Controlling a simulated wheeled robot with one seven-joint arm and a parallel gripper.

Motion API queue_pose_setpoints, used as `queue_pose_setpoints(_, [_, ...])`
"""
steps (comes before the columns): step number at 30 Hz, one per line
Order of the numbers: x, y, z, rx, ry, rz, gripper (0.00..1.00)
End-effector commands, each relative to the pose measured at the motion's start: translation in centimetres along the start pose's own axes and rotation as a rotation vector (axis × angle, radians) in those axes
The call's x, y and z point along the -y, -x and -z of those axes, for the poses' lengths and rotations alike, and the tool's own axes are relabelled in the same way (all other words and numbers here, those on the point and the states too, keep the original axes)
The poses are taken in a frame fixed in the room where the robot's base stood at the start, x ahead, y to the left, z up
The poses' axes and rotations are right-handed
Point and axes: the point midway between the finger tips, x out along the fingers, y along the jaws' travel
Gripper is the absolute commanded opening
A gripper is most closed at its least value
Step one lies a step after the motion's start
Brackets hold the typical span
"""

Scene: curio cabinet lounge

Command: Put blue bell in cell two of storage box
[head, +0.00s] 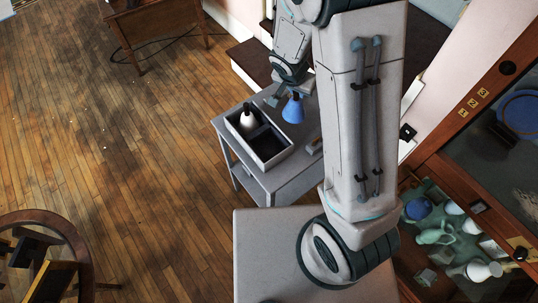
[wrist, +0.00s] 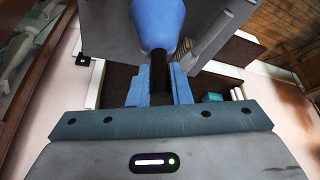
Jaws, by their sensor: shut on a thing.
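The blue bell (head: 293,110) hangs mouth down in my gripper (head: 284,94), just above and to the right of the storage box. In the wrist view, my gripper (wrist: 159,88) is shut on the dark handle of the blue bell (wrist: 157,22). The storage box (head: 242,147) is a light open tray with a dark inside, standing on a grey table. A white bell with a dark handle (head: 247,120) stands in its far-left cell. The nearer cell looks empty. I cannot read any cell numbers.
A wooden cabinet (head: 425,158) at right holds green, white and blue pieces. A round-backed wooden chair (head: 70,235) is at lower left. The wooden floor (head: 120,150) at left is mostly clear.

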Motion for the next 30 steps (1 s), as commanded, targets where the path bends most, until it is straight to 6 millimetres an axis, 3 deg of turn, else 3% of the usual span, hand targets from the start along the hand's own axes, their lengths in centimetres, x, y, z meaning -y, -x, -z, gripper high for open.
queue_pose_setpoints(1, [0.6,-1.0,-0.9,-0.003,-0.068,-0.021,0.00])
queue_pose_setpoints(5, [1.8,-0.6,-2.5,-0.003,-0.283,-0.107,0.00])
queue_pose_setpoints(16, [3.2,2.8,-8.1,0.002,-0.840,-0.339,0.00])
queue_pose_setpoints(24, [3.1,4.6,-10.0,0.002,-1.014,-0.418,0.00])
queue_pose_setpoints(30, [3.0,1.8,-11.4,0.001,-1.024,-0.430,0.00])
